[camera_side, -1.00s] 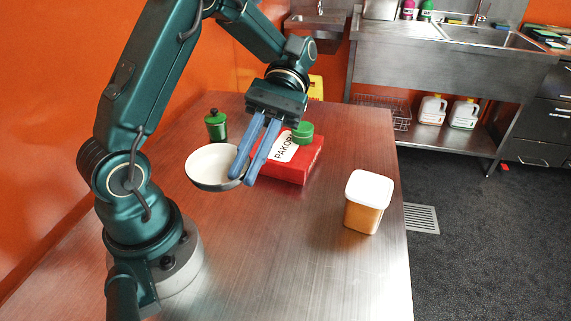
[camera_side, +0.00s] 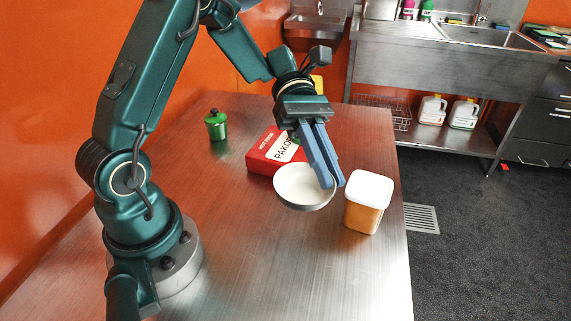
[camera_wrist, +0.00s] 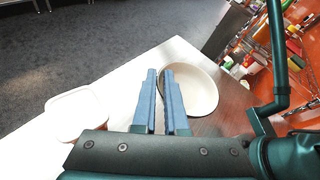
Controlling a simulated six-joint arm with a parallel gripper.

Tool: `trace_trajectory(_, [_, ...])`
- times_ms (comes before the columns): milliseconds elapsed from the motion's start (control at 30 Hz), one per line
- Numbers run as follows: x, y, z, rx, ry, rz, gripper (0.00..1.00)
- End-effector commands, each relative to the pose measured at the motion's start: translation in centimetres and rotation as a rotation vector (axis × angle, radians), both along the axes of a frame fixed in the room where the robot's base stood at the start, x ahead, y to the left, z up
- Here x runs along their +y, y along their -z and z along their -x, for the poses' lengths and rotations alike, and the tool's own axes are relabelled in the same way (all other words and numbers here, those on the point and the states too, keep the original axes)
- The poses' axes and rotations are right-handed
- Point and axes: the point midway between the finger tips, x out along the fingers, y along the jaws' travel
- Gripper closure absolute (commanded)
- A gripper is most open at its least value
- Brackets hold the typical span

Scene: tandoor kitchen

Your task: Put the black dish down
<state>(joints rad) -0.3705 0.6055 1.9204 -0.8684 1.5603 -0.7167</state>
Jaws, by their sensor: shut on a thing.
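The black dish (camera_side: 298,184) is a shallow round bowl, dark outside and white inside. In the side view it is at the middle of the steel table, in front of the red box and left of the lidded tub. My gripper (camera_side: 333,184) is shut on its right rim, fingers slanting down. The dish looks roughly level; whether its base touches the table I cannot tell. In the wrist view the dish (camera_wrist: 203,92) lies to the right of and behind the fingertips (camera_wrist: 158,72).
A white-lidded orange tub (camera_side: 367,203) stands close to the right of the dish. A red pakora box (camera_side: 268,150) lies just behind it. A green canister (camera_side: 216,127) stands at the back left. The table (camera_side: 270,270) is clear in front.

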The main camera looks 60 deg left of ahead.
Motion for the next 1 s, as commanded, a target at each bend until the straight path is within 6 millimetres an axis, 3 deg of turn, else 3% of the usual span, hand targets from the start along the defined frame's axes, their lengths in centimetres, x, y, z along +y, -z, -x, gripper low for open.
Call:
trace_trajectory(100, [0.0, 1.8, 0.0, 0.004, -0.001, 0.002, 1.00])
trace_trajectory(267, [-1.0, 3.1, 0.3, 0.000, 0.004, 0.003, 1.00])
trace_trajectory(700, [-9.6, 8.4, 2.7, 0.004, 0.010, -0.002, 1.00])
trace_trajectory(1000, [-11.4, 9.9, 2.9, 0.000, 0.001, -0.001, 1.00])
